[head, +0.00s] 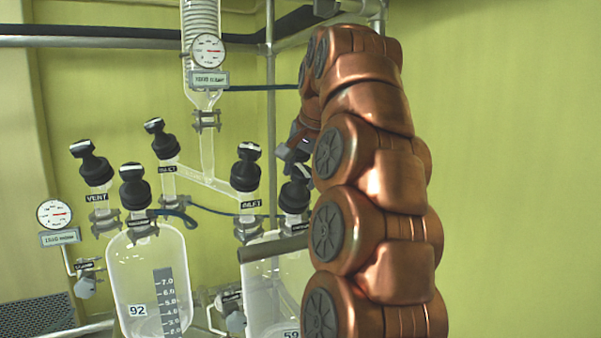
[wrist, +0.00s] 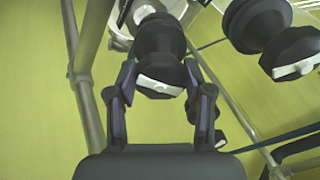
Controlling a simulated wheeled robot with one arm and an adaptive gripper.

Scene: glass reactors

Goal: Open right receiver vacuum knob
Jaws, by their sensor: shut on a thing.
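The right receiver is a clear glass vessel (head: 270,290) marked 59, partly hidden behind my arm. Its rightmost black knob (head: 295,193) stands on the top, close to my arm; its small label is too unclear to read. My gripper (head: 297,152) reaches this knob from above and behind, mostly hidden by my copper arm. In the wrist view my gripper (wrist: 160,82) has its two fingers on either side of a black knob (wrist: 158,45) with a white mark on its end, and is shut on it.
Another black knob (head: 246,168), labelled inlet, stands just left of the held one. The left receiver (head: 150,280), marked 92, has several black knobs above it. A gauge (head: 207,51) hangs above, and metal frame poles (head: 270,110) stand behind. Free room lies to the right.

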